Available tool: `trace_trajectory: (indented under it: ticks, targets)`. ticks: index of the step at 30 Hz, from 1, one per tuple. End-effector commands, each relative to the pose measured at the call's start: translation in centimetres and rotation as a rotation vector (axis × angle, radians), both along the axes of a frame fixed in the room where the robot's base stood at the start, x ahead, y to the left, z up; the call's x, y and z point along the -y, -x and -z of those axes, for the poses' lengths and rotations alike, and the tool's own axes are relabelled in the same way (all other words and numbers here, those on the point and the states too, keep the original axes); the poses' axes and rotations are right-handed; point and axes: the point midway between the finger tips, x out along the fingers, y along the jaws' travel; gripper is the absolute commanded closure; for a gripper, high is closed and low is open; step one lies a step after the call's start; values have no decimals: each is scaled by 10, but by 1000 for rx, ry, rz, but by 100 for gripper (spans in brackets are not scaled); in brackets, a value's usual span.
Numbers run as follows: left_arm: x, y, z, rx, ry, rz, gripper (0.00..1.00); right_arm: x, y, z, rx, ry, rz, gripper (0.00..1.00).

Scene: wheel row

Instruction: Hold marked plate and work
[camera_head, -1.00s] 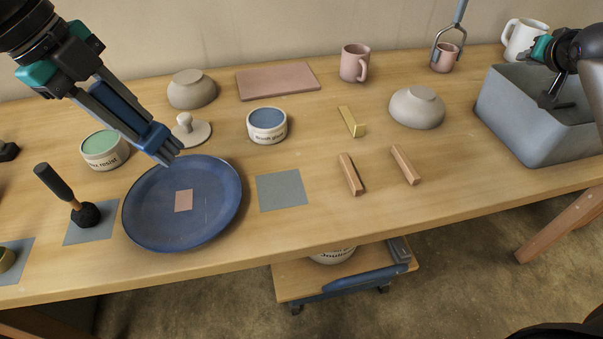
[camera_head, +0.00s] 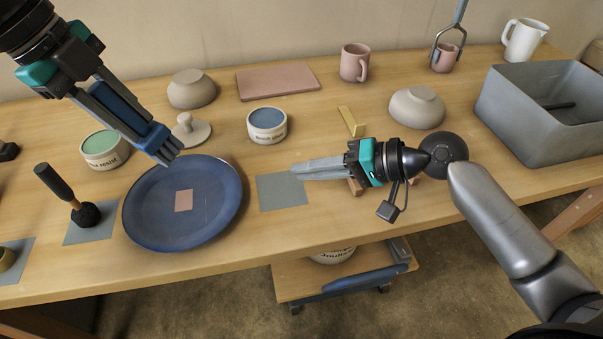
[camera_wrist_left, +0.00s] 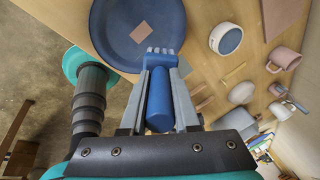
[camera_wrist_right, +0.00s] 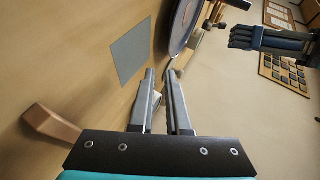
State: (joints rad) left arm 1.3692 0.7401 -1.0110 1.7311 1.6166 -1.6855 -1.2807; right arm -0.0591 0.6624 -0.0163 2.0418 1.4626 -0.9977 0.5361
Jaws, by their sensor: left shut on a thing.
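The blue plate (camera_head: 215,210) lies on the table with a pink square mark (camera_head: 184,201) at its middle. It also shows in the left wrist view (camera_wrist_left: 120,48). My left gripper (camera_head: 140,128) is shut on a blue-handled tool (camera_wrist_left: 160,100) with a pronged end. The prongs point down at the plate's far rim; I cannot tell whether they touch it. My right gripper (camera_head: 300,169) is open and empty, with a narrow gap between its fingers in the right wrist view (camera_wrist_right: 161,75). It points left over the edge of a grey square (camera_head: 282,193) right of the plate.
A blue-topped tub (camera_head: 267,125), a green-topped tub (camera_head: 104,150) and a white knobbed disc (camera_head: 190,131) stand behind the plate. A dark-handled tool (camera_head: 75,196) stands on the left. Wooden bars lie under my right arm. A grey bin (camera_head: 530,120) stands at the right.

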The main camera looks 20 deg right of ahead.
Motion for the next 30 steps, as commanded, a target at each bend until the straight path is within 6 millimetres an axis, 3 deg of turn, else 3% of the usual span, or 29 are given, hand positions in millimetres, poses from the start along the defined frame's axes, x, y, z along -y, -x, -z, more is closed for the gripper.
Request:
trace_trajectory:
  ticks: [7,21,30]
  targets:
    - [0,0,0,1,1,0,100,-26,8,-2,-17,-61,-41,85]
    - [0,0,0,1,1,0,100,-93,-29,29,-15,-60,-40,85]
    - [0,0,0,1,1,0,100,-114,-42,41,-17,-56,-39,85]
